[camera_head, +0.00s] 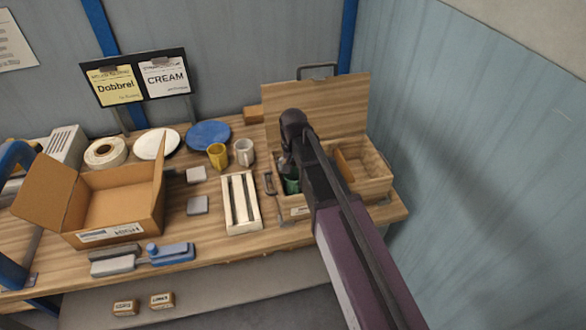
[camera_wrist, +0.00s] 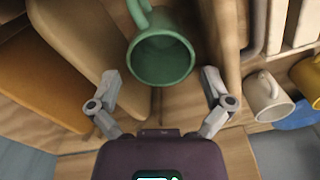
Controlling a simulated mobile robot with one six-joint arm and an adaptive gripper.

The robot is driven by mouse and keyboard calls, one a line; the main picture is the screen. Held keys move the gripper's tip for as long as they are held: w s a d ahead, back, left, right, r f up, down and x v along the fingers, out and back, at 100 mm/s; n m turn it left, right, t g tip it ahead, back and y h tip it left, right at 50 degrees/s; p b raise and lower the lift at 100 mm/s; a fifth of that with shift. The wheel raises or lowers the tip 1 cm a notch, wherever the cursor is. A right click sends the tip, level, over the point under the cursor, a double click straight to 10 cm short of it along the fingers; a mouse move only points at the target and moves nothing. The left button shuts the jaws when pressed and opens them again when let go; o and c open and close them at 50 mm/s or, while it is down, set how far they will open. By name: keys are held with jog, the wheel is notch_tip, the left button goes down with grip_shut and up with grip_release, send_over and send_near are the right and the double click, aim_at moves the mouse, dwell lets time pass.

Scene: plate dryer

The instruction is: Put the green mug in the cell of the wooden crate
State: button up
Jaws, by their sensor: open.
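The green mug (camera_head: 291,186) is in the left part of the wooden crate (camera_head: 375,193), partly hidden by my arm. In the wrist view the green mug (camera_wrist: 161,58) shows its open mouth toward the camera and its handle at the top, between wooden walls of the crate (camera_wrist: 229,50). My gripper (camera_wrist: 162,76) is open, with one finger on each side of the mug and gaps showing between fingers and mug. In the head view my gripper (camera_head: 289,167) is over the crate's left part. Whether the mug rests on the crate floor is hard to tell.
The crate's raised lid (camera_head: 330,97) stands behind it. To its left are a white mug (camera_head: 244,153), a yellow mug (camera_head: 217,156), a slotted white rack (camera_head: 240,203) and a blue plate (camera_head: 208,135). A cardboard box (camera_head: 115,207) stands farther left. A wall bounds the right side.

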jog(key=shift+r, duration=0.2)
notch_tip(320, 180, up, 13)
jog(key=p, duration=1.3)
jog(key=shift+f, duration=0.1)
dwell(0.5)
jog(key=s+d, duration=0.6)
jog(key=d, duration=0.3)
jog(key=s+d+n, duration=0.1)
jog(key=s+d, duration=0.6)
jog(key=d, duration=0.3)
jog(key=shift+s+d, duration=0.15)
